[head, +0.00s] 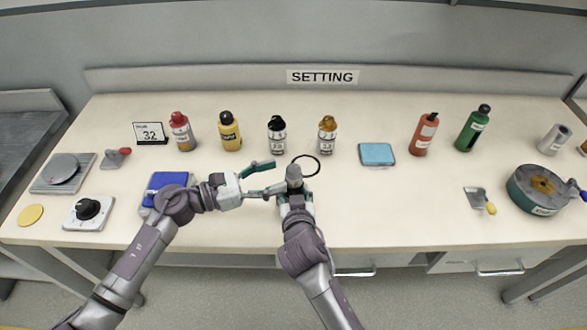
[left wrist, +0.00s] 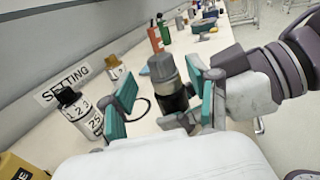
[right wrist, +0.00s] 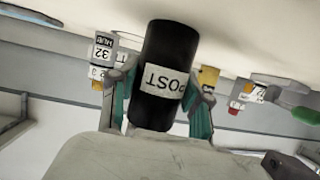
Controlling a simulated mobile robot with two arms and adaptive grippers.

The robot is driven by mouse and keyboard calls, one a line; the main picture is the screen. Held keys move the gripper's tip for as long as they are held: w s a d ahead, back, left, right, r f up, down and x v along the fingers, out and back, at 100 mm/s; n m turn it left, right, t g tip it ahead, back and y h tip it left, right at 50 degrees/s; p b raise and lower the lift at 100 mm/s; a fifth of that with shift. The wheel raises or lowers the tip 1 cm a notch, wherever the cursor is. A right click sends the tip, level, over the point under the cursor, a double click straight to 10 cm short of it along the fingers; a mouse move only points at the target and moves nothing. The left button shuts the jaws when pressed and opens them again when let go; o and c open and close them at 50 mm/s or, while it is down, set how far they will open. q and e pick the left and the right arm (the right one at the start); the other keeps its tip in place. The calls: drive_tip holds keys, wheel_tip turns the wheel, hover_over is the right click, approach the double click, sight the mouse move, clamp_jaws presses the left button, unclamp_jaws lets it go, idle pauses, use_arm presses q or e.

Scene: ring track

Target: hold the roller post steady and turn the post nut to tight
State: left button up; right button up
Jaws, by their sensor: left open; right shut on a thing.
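The roller post is a black cylinder labelled POST in the right wrist view (right wrist: 160,75). My right gripper (head: 294,192) is shut on it, with a teal finger on each side. The grey cap on top, which looks like the post nut (head: 293,172), also shows in the left wrist view (left wrist: 162,66). My left gripper (head: 278,176) is open, with its fingertips just left of the nut in the head view. In the left wrist view the nut appears between the spread fingers; I cannot tell whether either touches it. The post's lower end is hidden by my right gripper.
A black ring (head: 317,172) lies right behind the post. Several bottles stand along the back, below a SETTING sign (head: 322,77). A blue box (head: 166,184) lies partly under my left arm. A blue pad (head: 377,153) lies right. The front right-centre of the table is clear.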

sight(294, 167)
use_arm(q)
drive_tip(key=x, duration=0.5)
drive_tip(key=shift+d, duration=0.15)
clamp_jaws()
drive_tip(key=shift+m+g+h, duration=0.3)
drive_tip(key=shift+m+g, duration=0.1)
drive_tip(key=shift+g, duration=0.2)
drive_tip(key=m+g, duration=0.3)
drive_tip(key=g, duration=0.2)
drive_tip(key=shift+w+m+g+h, duration=0.15)
drive_tip(key=shift+m+g+h, duration=0.15)
drive_tip(key=shift+m+h, duration=0.1)
drive_tip(key=shift+d+f+m+g+y, duration=0.1)
drive_tip(key=shift+m+g+y, duration=0.25)
drive_tip(key=shift+m+g, duration=1.1)
drive_tip(key=shift+m+g+y, duration=0.35)
drive_tip(key=shift+m+g, duration=0.4)
drive_tip(key=shift+g, duration=1.3)
drive_tip(key=shift+m+g, duration=0.3)
drive_tip(key=shift+g, duration=0.1)
